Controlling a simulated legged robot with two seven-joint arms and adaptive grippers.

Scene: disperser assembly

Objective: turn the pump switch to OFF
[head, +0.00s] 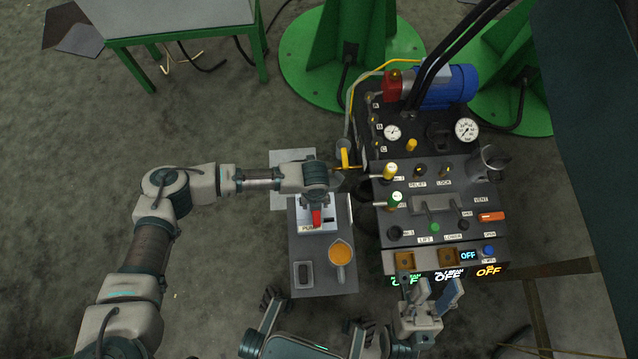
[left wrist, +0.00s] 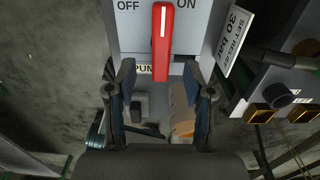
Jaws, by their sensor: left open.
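The pump switch has a red handle (head: 316,217) on a light plate (head: 328,227) atop a small grey stand. In the left wrist view the red handle (left wrist: 162,42) points nearly straight down the picture, between the OFF label on the left and the ON label on the right. My left gripper (left wrist: 159,72) is open, a finger on each side of the handle's near end, with gaps showing. In the head view my left gripper (head: 316,196) partly covers the switch. My right gripper (head: 433,296) is open and empty by the control panel's front edge.
The control panel (head: 450,218) with knobs, gauges and lit OFF signs stands right of the stand. An orange-filled jug (head: 341,259) and a dark rectangular piece (head: 303,275) are on the stand below the switch. A green-legged table (head: 180,18) stands at the upper left.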

